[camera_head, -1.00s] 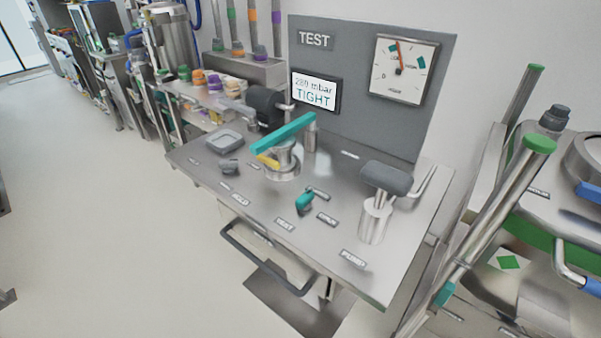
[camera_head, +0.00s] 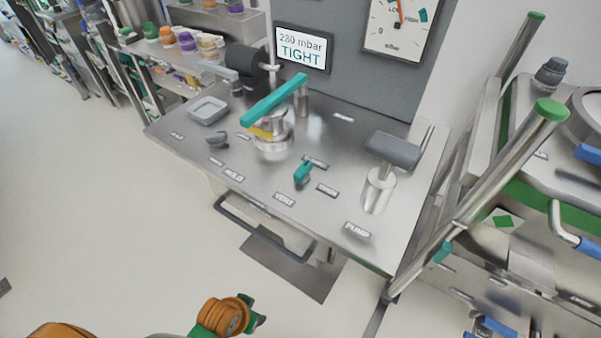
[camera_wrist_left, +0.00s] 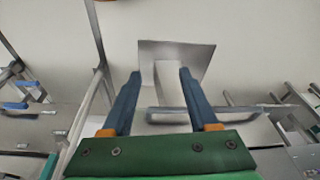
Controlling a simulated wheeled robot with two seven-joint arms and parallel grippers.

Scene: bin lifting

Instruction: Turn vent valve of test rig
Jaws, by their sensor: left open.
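The test rig's steel top (camera_head: 330,130) stands ahead in the head view. The vent valve is a small teal knob (camera_head: 302,173) on it, behind the VENT label (camera_head: 285,200) and beside smaller labels. My left arm's green and orange part shows at the bottom of the head view, below and in front of the rig, well apart from the valve. My left gripper (camera_wrist_left: 160,72) is open and empty in the left wrist view, its blue fingers spread towards the rig's floor plate (camera_wrist_left: 204,58) and post. The vent valve is not visible there. My right gripper is not in view.
A dark handle bar (camera_head: 265,238) runs along the rig's front. A teal lever (camera_head: 274,100), grey knob (camera_head: 217,138) and grey pump handle (camera_head: 393,149) stand on the top. The screen (camera_head: 302,47) reads 280 mbar TIGHT. A steel frame (camera_head: 500,175) stands right; floor is clear left.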

